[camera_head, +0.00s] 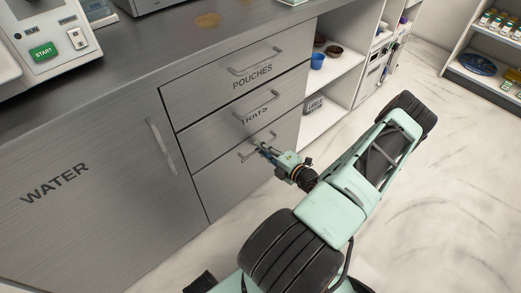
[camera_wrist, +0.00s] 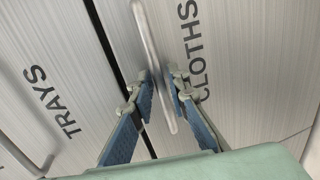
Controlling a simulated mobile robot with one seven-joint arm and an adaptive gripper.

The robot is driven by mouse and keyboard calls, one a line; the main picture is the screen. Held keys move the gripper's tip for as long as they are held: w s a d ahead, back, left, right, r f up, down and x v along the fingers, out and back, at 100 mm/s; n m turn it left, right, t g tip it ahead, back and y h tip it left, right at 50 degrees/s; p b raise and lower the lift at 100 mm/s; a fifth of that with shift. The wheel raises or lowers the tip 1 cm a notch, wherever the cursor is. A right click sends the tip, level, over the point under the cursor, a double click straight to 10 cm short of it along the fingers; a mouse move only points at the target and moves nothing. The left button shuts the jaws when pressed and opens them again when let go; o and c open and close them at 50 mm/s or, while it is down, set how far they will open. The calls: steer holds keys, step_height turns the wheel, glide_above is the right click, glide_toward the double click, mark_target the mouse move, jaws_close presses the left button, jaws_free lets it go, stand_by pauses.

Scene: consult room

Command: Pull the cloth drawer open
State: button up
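The cloth drawer (camera_head: 232,190) is the lowest of three drawers in the grey cabinet and looks closed. Its front, labelled CLOTHS, also shows in the wrist view (camera_wrist: 245,80). Its bar handle (camera_head: 250,155) shows in the wrist view (camera_wrist: 158,60) as a long pale bar. My gripper (camera_head: 265,147) is at this handle. In the wrist view its two blue-padded fingers (camera_wrist: 162,95) stand apart on either side of the bar, with gaps visible, so the gripper is open around the handle. In the head view my gripper partly hides the handle.
Above are the trays drawer (camera_head: 205,133) and the pouches drawer (camera_head: 215,88), both closed, with bar handles. A WATER door (camera_head: 90,200) is to the left. Open shelves (camera_head: 340,75) with cups stand to the right. Marble floor (camera_head: 430,200) lies clear at right.

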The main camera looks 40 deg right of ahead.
steer(key=shift+w, duration=0.25)
jaws_close()
